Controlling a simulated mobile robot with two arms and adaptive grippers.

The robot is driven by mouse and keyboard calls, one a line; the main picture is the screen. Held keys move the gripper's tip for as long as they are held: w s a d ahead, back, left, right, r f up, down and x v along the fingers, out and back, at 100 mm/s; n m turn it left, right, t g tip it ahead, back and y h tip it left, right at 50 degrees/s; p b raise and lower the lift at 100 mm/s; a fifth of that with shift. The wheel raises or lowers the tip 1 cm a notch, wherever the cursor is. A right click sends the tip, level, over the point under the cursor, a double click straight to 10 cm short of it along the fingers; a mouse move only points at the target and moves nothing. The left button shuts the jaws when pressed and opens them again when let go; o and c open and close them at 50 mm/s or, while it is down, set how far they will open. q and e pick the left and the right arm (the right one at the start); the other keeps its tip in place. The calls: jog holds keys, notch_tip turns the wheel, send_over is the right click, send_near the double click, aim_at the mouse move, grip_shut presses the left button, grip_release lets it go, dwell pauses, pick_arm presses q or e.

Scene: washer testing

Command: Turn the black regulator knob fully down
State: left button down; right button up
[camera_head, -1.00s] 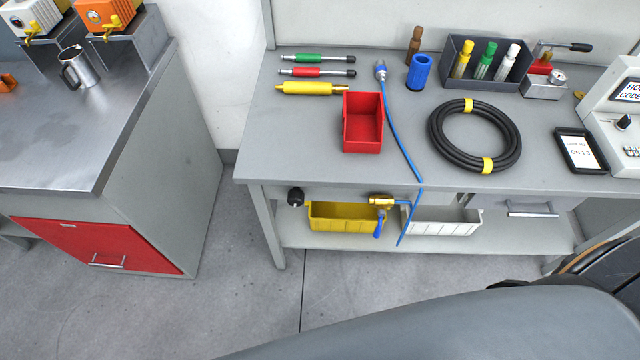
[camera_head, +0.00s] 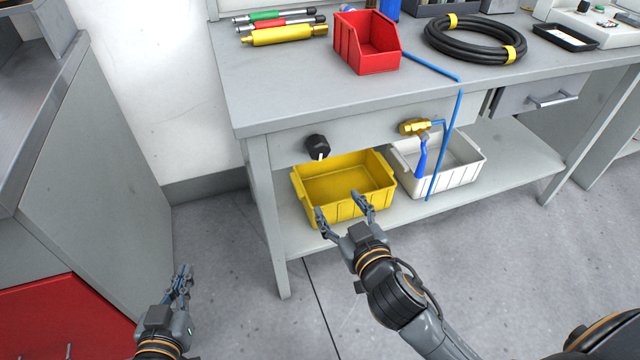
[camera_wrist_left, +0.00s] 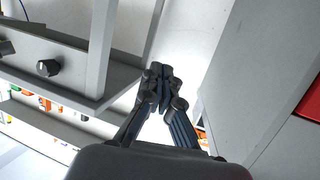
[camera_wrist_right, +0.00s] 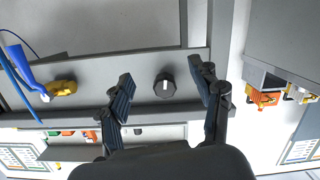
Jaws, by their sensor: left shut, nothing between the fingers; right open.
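The black regulator knob (camera_head: 317,147) sits on the front apron of the workbench, near its left end, with a white pointer mark pointing downward in the head view. In the right wrist view the knob (camera_wrist_right: 164,86) shows between the open fingers but farther off. My right gripper (camera_head: 342,217) is open and empty, in front of the yellow bin and below the knob. The knob also shows at the upper left of the left wrist view (camera_wrist_left: 47,68). My left gripper (camera_head: 184,279) is shut and empty, low over the floor left of the bench.
A brass valve (camera_head: 413,126) with a blue lever (camera_head: 421,158) and blue hose is on the apron right of the knob. A yellow bin (camera_head: 318,215) and a white bin (camera_head: 470,170) stand on the lower shelf. A red drawer (camera_head: 60,320) is at lower left.

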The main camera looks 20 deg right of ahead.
jog(key=t+b, duration=0.2)
jog(key=b, duration=0.1)
send_near(321, 153)
jog(key=s, duration=0.3)
jog(key=shift+m, duration=0.4)
jog(key=w, duration=0.6)
jog(key=w+b, duration=0.1)
jog(key=w, duration=0.5)
jog(key=shift+w+a+f, duration=0.15)
jog(key=shift+w+f, duration=0.05)
pick_arm(q)
notch_tip(321, 153, up, 12)
jog(key=s+t+h, duration=0.1)
jog(key=t, duration=0.4)
jog(key=shift+s+d+f+t+h, duration=0.2)
jog(key=shift+s+d+t+h, duration=0.15)
jog(key=shift+d+t+h, duration=0.05)
pick_arm(e)
jog(key=shift+w, duration=0.55)
jog(key=c, duration=1.2)
